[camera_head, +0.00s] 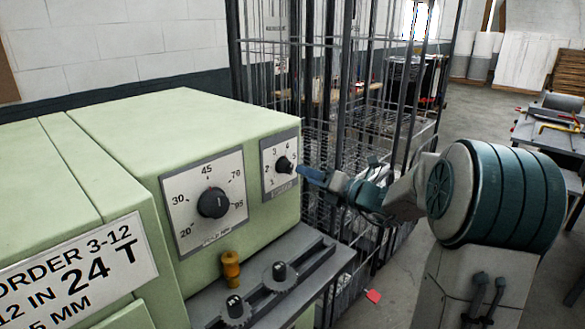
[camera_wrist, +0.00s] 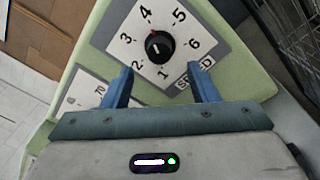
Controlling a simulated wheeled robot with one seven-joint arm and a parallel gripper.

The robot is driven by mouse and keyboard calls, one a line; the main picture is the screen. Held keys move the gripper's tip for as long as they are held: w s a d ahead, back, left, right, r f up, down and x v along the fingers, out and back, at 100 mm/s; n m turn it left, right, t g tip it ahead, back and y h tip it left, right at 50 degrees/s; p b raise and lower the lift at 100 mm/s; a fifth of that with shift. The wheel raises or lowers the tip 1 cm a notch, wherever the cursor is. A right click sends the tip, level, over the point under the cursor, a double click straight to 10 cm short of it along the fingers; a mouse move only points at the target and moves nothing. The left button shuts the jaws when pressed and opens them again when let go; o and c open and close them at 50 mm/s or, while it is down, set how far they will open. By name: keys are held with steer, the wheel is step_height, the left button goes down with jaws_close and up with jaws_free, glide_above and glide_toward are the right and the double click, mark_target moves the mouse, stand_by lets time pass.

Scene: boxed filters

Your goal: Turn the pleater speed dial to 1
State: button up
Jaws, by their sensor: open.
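The speed dial is a black round knob (camera_wrist: 159,46) on a white plate (camera_wrist: 178,62) numbered 1 to 6, with a partly hidden label that seems to read SPEED. A small red mark at the knob's edge is toward the 4. The knob (camera_head: 283,164) also shows in the head view, on the right of the machine's green front. My gripper (camera_wrist: 164,75) has two blue fingers, open and empty, spread on either side below the knob in the wrist view. In the head view my gripper (camera_head: 308,175) is close to the knob, at its right; contact cannot be told.
A larger dial (camera_head: 213,203) marked in the tens sits left of the speed dial on the green machine (camera_head: 165,85). Below are an orange-brown knob (camera_head: 231,270) and a grey ledge (camera_head: 305,262) with black-knobbed parts. A wire rack (camera_head: 340,135) stands behind my arm.

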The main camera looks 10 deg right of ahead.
mark_target(290, 169)
steer(key=x, duration=0.6)
steer(key=shift+w+a+p, duration=0.1)
steer(key=shift+w+p, duration=0.05)
steer(key=shift+p, duration=0.25)
steer(key=shift+c, duration=0.3)
steer(key=c, duration=0.9)
